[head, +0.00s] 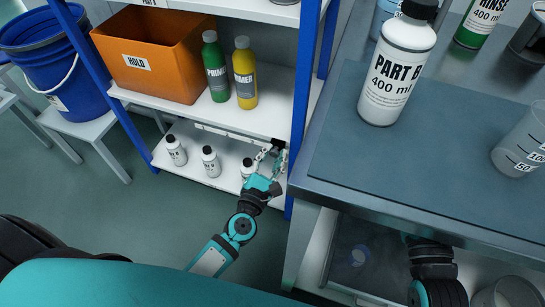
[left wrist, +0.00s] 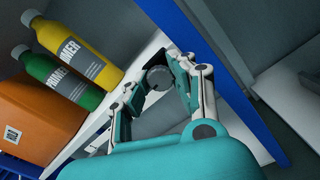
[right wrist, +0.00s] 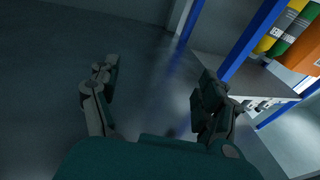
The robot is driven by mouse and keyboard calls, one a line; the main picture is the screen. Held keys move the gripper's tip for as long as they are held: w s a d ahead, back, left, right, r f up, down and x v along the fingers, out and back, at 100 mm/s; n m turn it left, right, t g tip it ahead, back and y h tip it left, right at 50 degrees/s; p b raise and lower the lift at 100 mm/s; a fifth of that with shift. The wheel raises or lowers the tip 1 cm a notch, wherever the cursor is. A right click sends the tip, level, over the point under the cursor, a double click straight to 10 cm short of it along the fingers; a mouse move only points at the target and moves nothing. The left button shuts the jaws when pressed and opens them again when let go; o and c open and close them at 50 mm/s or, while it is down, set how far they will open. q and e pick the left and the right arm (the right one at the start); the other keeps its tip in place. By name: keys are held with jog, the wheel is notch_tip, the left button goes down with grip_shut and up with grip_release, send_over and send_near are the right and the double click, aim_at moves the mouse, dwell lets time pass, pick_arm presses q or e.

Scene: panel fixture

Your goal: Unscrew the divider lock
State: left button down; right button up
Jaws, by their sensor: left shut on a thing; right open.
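My left gripper (head: 270,160) reaches to the right end of the shelf unit's middle shelf, near its blue upright. In the left wrist view its fingers (left wrist: 157,80) are shut on a dark round knob (left wrist: 159,76), seemingly the divider lock, at the shelf's front edge. A black part (head: 279,143) shows at that edge in the head view; the fingers hide most of the knob. I cannot tell how far it is unscrewed. My right gripper (right wrist: 157,88) is open and empty in the right wrist view, over dark floor. In the head view only its dark arm shows.
The middle shelf (head: 275,100) holds an orange bin (head: 155,50), a green bottle (head: 216,70) and a yellow bottle (head: 244,75). Small white bottles (head: 210,160) stand on the shelf below. The workbench (head: 330,150) at right carries a Part B bottle (head: 393,85) and a beaker (head: 520,145).

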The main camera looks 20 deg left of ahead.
pick_arm(q)
jog(key=shift+s+f+n, duration=0.1)
jog(key=shift+f+n, duration=0.15)
jog(key=shift+n, duration=0.15)
pick_arm(e)
jog(key=shift+s+a+r+t, duration=0.1)
jog(key=shift+r+t, duration=0.5)
jog(key=shift+r, duration=0.3)
pick_arm(q)
jog(key=shift+d, duration=0.1)
jog(key=c, duration=1.4)
grip_release()
jog(key=o, duration=0.3)
jog(key=shift+r, duration=0.15)
jog(key=s, duration=1.2)
jog(key=shift+a, duration=0.25)
